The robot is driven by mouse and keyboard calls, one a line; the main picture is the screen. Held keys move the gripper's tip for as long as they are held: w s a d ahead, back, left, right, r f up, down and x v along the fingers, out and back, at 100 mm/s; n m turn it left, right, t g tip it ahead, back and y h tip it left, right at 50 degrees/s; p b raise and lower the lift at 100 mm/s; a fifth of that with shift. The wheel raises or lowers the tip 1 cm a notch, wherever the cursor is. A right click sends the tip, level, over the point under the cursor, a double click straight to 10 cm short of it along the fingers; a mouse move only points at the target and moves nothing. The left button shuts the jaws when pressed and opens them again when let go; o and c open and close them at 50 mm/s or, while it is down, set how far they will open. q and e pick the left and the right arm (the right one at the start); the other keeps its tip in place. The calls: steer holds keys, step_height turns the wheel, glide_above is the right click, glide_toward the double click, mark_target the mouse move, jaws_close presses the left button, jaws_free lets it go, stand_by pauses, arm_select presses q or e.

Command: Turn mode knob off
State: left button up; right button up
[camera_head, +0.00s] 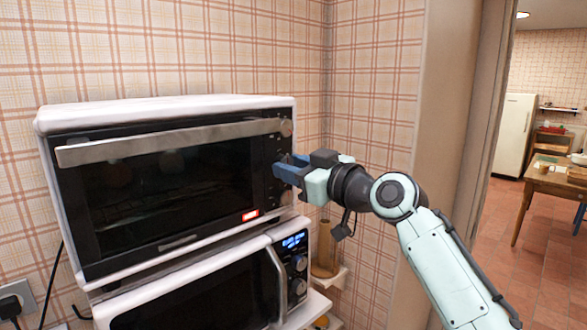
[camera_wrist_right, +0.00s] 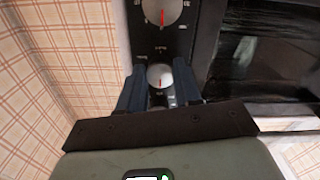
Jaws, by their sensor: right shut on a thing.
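A white and black toaster oven (camera_head: 160,185) has a column of knobs on its right side. An upper knob (camera_head: 286,128) and a lower knob (camera_head: 286,197) show in the head view. My right gripper (camera_head: 281,170) is at the panel between them, its blue fingers on either side of a middle knob. In the right wrist view this silver knob (camera_wrist_right: 160,76) with a red line sits between the fingertips, and the gripper is shut on it. A larger knob (camera_wrist_right: 163,12) with a red line is beyond it. Which knob is the mode knob cannot be read. My left gripper is out of view.
The oven stands on a microwave (camera_head: 200,297) with a blue display. A red light (camera_head: 250,215) glows on the oven's front. The oven door handle (camera_head: 170,142) runs along the top. A wall corner is close on the right, with a brown cylinder (camera_head: 325,250) below.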

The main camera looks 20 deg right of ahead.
stand_by(0.3)
steer(key=o, duration=1)
steer(key=shift+o, duration=0.2)
arm_select(q)
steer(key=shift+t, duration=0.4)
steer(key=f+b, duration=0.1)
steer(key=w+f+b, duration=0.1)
steer(key=b, duration=0.1)
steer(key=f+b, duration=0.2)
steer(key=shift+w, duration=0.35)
arm_select(e)
steer(key=v, duration=1.3)
steer(key=shift+s+d, duration=0.1)
steer(key=shift+s, duration=0.05)
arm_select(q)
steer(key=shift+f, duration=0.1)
